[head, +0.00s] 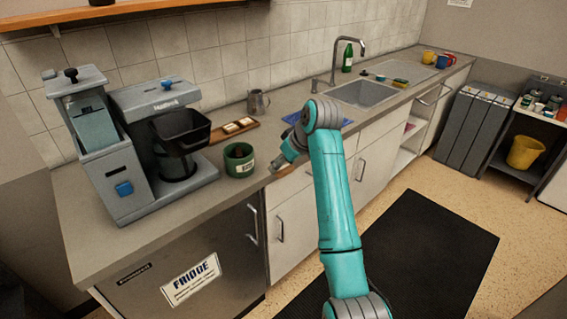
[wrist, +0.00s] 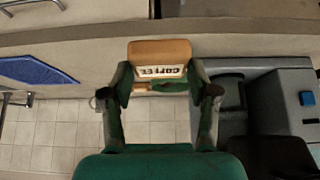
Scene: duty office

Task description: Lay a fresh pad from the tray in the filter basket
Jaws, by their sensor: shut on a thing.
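My gripper (wrist: 162,92) is shut on a tan thing with a white COFFEE label (wrist: 160,50). In the head view the gripper (head: 281,163) hangs near the counter's front edge, right of the green jar, and hides most of what it holds. The wooden tray (head: 219,138) lies on the counter beside the coffee machine, behind the jar. Pale square pads (head: 231,128) lie in the tray. The black filter basket (head: 181,129) sits out at the front of the coffee machine (head: 136,97), left of the tray. I cannot tell what lies inside the basket.
A green jar with a label (head: 239,160) stands on the counter between machine and gripper. A small metal jug (head: 258,102) stands behind the tray. A blue mat (head: 299,118) lies to the right, before the sink (head: 363,93). The floor by the dark mat (head: 420,255) is clear.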

